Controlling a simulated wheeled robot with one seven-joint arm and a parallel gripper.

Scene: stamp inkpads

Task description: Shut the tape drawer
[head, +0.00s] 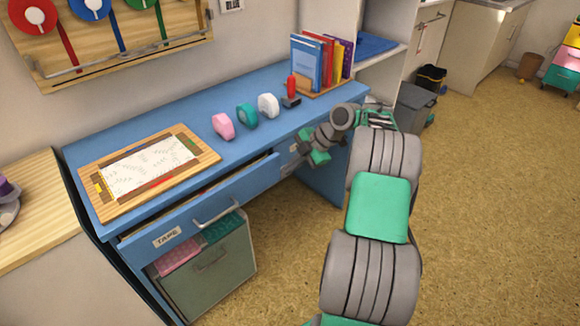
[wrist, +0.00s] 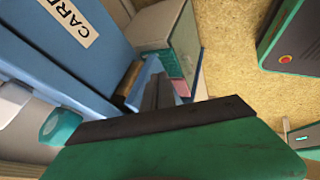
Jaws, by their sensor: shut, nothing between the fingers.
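The tape drawer (head: 166,237) is in the blue desk in the head view, with a "TAPE" label and a grey bar handle (head: 216,211). It stands partly out, with a dark gap along its top edge. My gripper (head: 287,171) is shut and empty by the right end of the drawer front. In the wrist view its dark fingers (wrist: 158,92) point toward a brown wooden drawer side (wrist: 131,77). I cannot tell whether they touch it.
The wrist view shows a "CARD" label (wrist: 69,17) on a blue front. A storage box (head: 208,283) stands below the drawer. On the desk are a wooden board (head: 205,159), pink (head: 223,126), teal (head: 247,116) and white (head: 268,106) rolls, and books (head: 306,63). Open floor lies in front.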

